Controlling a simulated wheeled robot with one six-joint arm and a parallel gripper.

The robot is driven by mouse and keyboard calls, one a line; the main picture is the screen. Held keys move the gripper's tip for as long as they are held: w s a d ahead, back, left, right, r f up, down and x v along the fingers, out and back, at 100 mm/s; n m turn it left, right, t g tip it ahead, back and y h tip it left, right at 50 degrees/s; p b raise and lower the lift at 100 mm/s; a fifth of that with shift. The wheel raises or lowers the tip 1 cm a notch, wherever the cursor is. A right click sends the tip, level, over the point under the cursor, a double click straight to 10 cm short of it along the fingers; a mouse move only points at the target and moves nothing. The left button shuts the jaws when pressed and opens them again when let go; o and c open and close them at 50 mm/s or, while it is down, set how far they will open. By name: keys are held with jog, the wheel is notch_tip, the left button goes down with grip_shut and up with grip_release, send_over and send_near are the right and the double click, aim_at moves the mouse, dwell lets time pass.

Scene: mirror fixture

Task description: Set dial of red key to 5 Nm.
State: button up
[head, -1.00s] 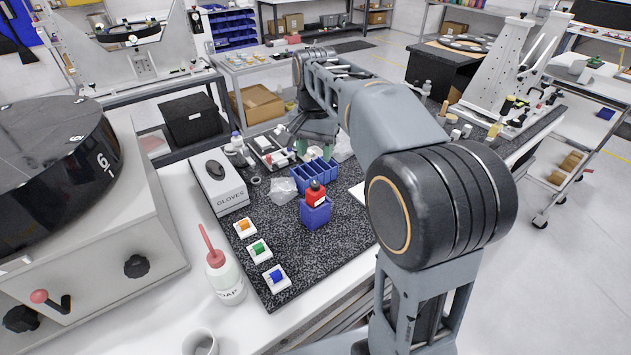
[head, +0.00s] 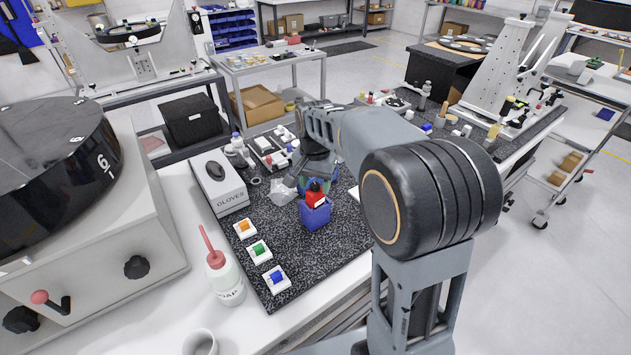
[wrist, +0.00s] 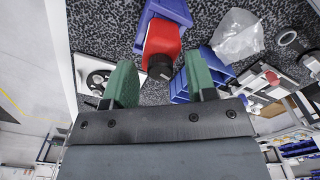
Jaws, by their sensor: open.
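The red key (head: 316,196) has a black dial on top and stands upright in a small blue holder (head: 317,216) on the speckled black slab. In the wrist view the red key (wrist: 163,42) lies beyond and between the green fingers, its black dial (wrist: 160,67) facing my camera. The dial's setting is too small to read. My gripper (wrist: 163,82) is open and empty, with a finger to either side of the dial. In the head view my gripper (head: 312,178) is just behind the key, partly hidden by it and by my arm.
A blue divided bin (wrist: 180,90) sits close beside the right finger, with a clear plastic bag (wrist: 237,36) nearby. Orange, green and blue pieces on white bases (head: 260,250) line the slab's left edge. A glove box (head: 220,182) and soap bottle (head: 224,278) stand left.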

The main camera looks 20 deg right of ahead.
aim_at(315, 184)
jog(key=shift+c, duration=0.4)
jog(key=c, duration=0.8)
jog(key=n, duration=0.5)
jog(key=shift+c, duration=0.2)
jog(key=o, duration=0.9)
notch_tip(315, 184, up, 14)
jog(key=shift+f, duration=0.1)
jog(key=shift+w, duration=0.1)
